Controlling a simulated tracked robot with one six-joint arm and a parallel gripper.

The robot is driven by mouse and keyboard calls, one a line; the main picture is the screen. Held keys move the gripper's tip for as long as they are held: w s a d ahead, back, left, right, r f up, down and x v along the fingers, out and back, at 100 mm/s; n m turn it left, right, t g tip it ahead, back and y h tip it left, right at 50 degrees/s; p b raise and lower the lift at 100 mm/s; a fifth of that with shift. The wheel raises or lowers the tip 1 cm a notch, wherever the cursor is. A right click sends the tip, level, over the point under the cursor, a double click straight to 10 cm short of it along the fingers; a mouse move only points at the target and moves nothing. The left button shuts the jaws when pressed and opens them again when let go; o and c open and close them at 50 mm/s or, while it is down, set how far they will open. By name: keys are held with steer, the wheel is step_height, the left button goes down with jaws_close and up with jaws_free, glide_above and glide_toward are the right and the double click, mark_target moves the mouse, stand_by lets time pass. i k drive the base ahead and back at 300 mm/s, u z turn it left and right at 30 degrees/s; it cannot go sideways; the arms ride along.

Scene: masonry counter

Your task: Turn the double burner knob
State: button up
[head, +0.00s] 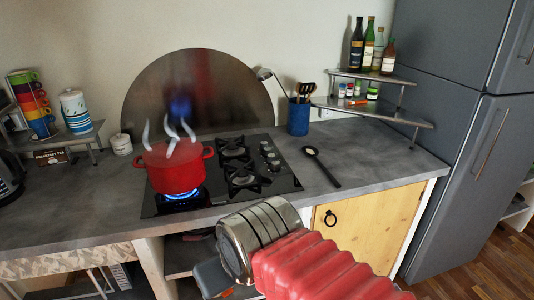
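A black gas cooktop (286,184) is set in the grey counter. Several silver knobs (269,155) stand in a column on its right side; I cannot tell which one is the double burner knob. A red pot (174,166) stands on the left burner, over a lit blue flame (181,194), with pale wisps above it. My arm, with a silver wrist and red ribbed sleeve, reaches in from the lower right. A dark grey part of my gripper (212,278) shows below the wrist, in front of the counter's edge and apart from the knobs. Its fingers are mostly hidden.
A black spoon (322,167) lies right of the cooktop. A blue utensil holder (298,117) and a corner shelf (376,107) with bottles stand behind. Cups and a canister are at the left. A grey fridge (459,130) bounds the right. The front right counter is clear.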

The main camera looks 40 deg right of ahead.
mark_target(271, 158)
steer(key=i, duration=0.95)
steer(key=z, duration=0.05)
